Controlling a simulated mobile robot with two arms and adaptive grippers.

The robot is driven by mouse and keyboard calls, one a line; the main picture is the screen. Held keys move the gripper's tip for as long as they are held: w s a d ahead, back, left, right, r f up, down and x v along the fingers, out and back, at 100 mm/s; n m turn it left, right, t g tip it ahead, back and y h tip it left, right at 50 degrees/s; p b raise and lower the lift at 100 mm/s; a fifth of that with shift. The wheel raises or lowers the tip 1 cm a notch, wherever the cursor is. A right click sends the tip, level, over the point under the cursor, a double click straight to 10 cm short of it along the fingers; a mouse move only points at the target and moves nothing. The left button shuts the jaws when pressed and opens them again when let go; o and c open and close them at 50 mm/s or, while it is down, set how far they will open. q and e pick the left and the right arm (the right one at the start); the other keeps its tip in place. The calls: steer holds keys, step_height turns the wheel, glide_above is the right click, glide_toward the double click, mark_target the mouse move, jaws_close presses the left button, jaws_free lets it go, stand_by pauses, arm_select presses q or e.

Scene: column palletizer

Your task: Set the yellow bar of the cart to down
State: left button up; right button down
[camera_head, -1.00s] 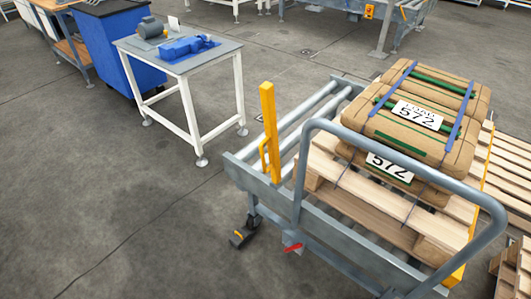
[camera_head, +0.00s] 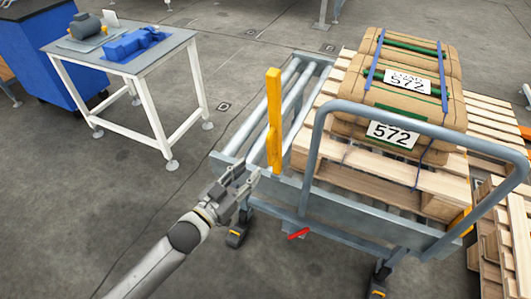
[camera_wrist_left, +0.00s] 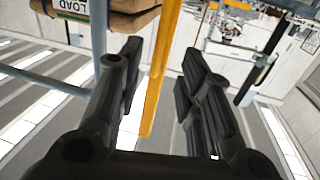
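The yellow bar (camera_head: 273,112) stands upright at the left end of the cart (camera_head: 345,205), by the handle side. My left gripper (camera_head: 240,180) is just left of and below the bar in the head view. In the left wrist view my left gripper (camera_wrist_left: 161,62) is open, with its two dark fingers spread. The yellow bar (camera_wrist_left: 162,65) appears in the gap between the fingers there, with no visible contact. How deep it lies between them I cannot tell. My right gripper is not in view.
The cart's grey tubular handle (camera_head: 316,135) rises right of the bar. Strapped brown sacks (camera_head: 410,85) lie on a wooden pallet (camera_head: 390,178) on the cart. A red lever (camera_head: 298,234) sits below the cart's edge. A small white-legged table (camera_head: 165,55) stands at upper left, with clear floor before it.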

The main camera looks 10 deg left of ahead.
mark_target(268, 151)
arm_select(q)
steer(key=x, duration=0.8)
steer(key=shift+w, duration=0.1)
steer(key=shift+w+d, duration=0.15)
steer(key=shift+w, duration=0.15)
steer(key=shift+f, duration=0.1)
steer(key=c, duration=0.7)
jaws_close()
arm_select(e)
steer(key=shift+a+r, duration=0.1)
